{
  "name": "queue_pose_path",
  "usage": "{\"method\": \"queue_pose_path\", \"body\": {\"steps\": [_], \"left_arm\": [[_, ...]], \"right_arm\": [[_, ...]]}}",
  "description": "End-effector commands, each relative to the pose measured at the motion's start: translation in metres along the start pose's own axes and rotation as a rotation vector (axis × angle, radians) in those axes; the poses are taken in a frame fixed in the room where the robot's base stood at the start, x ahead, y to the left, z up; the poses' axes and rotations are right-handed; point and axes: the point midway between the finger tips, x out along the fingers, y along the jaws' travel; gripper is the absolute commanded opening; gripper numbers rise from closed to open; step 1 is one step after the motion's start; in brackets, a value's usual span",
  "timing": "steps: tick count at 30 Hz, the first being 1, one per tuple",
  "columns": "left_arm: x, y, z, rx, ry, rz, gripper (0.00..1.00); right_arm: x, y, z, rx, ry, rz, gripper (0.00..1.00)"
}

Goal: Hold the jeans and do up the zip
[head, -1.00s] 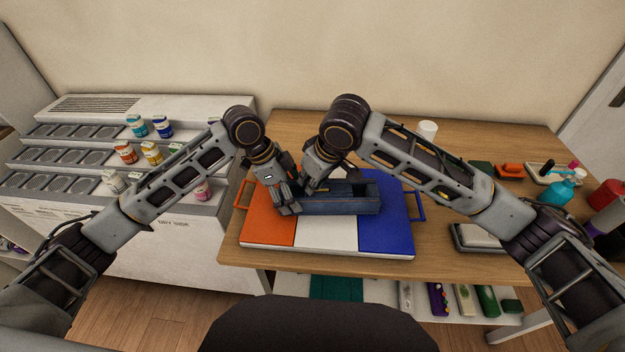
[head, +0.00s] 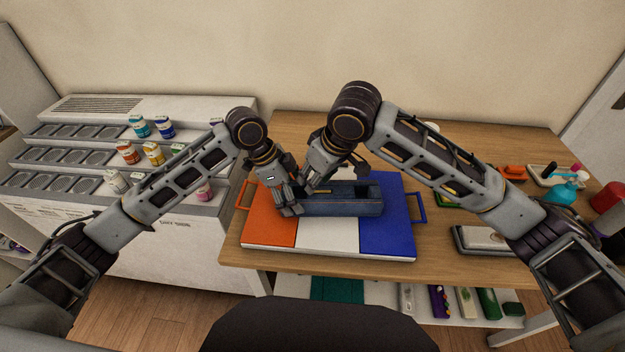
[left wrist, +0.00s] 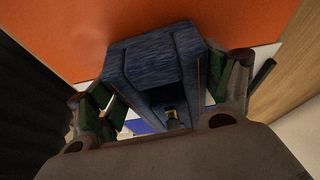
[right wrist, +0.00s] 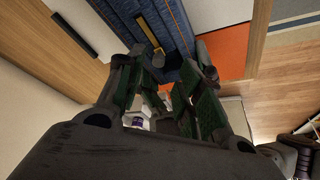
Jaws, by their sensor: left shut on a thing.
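The jeans (head: 345,207) are a blue denim piece, box-like with a dark opening, lying across the board. My left gripper (head: 290,208) is shut on their left end; in the left wrist view a finger lies on each side of the denim (left wrist: 150,55). A gold zip strip (right wrist: 150,35) runs along the denim in the right wrist view. My right gripper (head: 308,188) is low over the left half of the jeans, beside the left one.
The orange, white and blue board (head: 330,241) with side handles lies on the wooden table (head: 450,262). A stepped rack (head: 120,225) with bottles stands at left. A grey tray (head: 480,240), a teal bottle (head: 562,193) and other items are at right.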

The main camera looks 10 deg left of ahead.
Motion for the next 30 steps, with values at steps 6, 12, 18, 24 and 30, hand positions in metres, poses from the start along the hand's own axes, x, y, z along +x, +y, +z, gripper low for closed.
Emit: {"method": "queue_pose_path", "body": {"steps": [6,12,18,24,30], "left_arm": [[0.000,0.000,0.001,-0.001,-0.001,0.000,0.62],[0.000,0.000,0.001,-0.001,-0.001,0.000,0.62],[0.000,0.000,0.001,-0.001,-0.001,0.000,0.62],[0.000,0.000,0.001,-0.001,-0.001,0.000,0.62],[0.000,0.000,0.001,-0.001,-0.001,0.000,0.62]], "right_arm": [[-0.034,0.000,-0.001,0.000,0.004,0.001,0.36],[-0.062,0.000,0.000,-0.001,0.003,0.001,0.36],[-0.081,0.000,0.000,-0.001,0.002,-0.001,0.36],[-0.088,0.000,0.000,-0.001,0.002,0.000,0.36],[-0.088,0.000,0.000,0.000,0.002,0.000,0.36]]}}
